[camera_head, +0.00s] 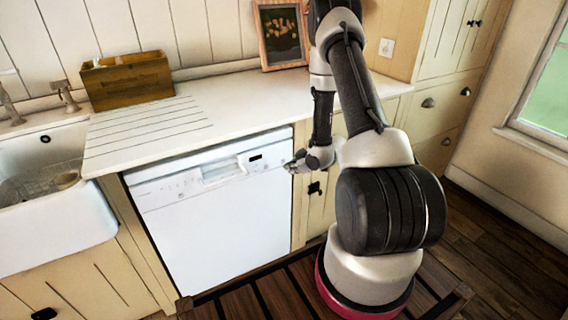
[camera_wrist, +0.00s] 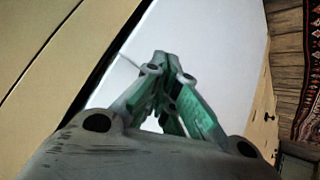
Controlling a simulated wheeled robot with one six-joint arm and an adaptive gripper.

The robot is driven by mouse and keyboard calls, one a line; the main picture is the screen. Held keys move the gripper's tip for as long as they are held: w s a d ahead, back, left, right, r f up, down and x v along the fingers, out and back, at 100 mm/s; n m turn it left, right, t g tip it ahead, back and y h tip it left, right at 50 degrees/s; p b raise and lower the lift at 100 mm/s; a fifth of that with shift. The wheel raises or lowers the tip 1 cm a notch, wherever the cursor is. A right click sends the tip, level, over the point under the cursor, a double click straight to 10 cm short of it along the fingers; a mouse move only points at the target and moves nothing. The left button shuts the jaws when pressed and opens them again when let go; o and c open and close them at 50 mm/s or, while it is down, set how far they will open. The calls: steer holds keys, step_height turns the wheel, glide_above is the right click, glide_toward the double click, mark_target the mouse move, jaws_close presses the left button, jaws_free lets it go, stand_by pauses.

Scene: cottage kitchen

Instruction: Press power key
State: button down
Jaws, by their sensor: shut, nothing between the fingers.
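A white dishwasher (camera_head: 215,225) is built in under the counter. Its control panel (camera_head: 215,172) runs along the top, with a dark display, a recessed handle and small buttons; I cannot tell which is the power key. My gripper (camera_head: 290,167) is just in front of the panel's right end, right of the display; whether it touches is unclear. In the wrist view my gripper (camera_wrist: 160,75) is shut and empty, with its fingertips over the white dishwasher front (camera_wrist: 205,40). The panel's details do not show there.
A white counter (camera_head: 225,100) lies above, holding a wooden box (camera_head: 127,82) and a framed picture (camera_head: 282,35). A sink (camera_head: 45,200) is at the left. Cream cabinets with dark handles (camera_head: 428,103) stand at the right. A patterned rug (camera_wrist: 312,90) lies on the wooden floor.

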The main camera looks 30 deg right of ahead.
steer(key=s, duration=0.6)
steer(key=shift+d, duration=0.1)
stand_by(0.5)
